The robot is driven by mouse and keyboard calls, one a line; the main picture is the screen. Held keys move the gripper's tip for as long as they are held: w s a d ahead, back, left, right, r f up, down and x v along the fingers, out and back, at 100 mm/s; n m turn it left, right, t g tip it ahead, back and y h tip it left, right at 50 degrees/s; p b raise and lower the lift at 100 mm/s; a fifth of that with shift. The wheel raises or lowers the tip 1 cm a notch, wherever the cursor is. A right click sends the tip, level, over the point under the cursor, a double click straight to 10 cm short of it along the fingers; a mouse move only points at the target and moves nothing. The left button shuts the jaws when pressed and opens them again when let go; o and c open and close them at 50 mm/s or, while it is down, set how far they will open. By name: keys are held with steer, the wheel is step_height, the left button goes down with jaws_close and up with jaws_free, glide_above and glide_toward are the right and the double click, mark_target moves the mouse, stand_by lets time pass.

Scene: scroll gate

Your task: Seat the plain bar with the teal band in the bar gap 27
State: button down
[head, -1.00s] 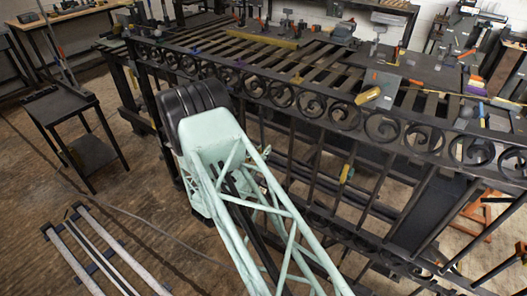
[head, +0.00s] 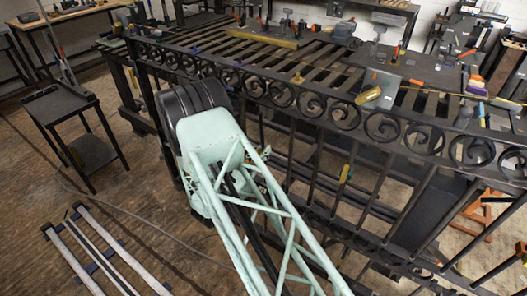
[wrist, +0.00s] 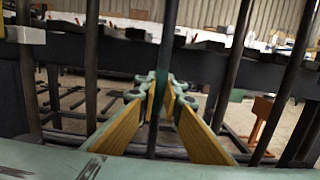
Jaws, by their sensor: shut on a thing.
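In the wrist view my gripper (wrist: 158,98) has its yellow-padded fingers closed on a dark plain bar (wrist: 168,45). The bar stands nearly upright, leaning slightly, and a teal patch shows on it between the fingertips. Behind it a dark horizontal rail crosses the view, with other upright bars to both sides. In the head view the scroll gate (head: 345,117) runs across the bench, with a row of scrolls and upright bars below. I cannot tell which gap is number 27, or whether the bar's ends touch the rails.
A small dark side table (head: 62,112) stands at the left. A low rack with pale bars (head: 98,240) lies on the floor at lower left. The wooden floor between rack and gate is mostly clear.

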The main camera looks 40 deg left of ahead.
steer(key=shift+f, duration=0.8)
stand_by(1.3)
steer(key=shift+w+f+g+p, duration=0.1)
steer(key=shift+w+g+p, duration=0.35)
steer(key=shift+w, duration=0.75)
stand_by(1.9)
steer(key=c, duration=2.8)
jaws_free()
steer(key=shift+o, duration=0.6)
steer(key=shift+s, duration=0.7)
steer(key=s, duration=1)
steer(key=shift+s+d, duration=0.15)
steer(key=shift+s, duration=0.15)
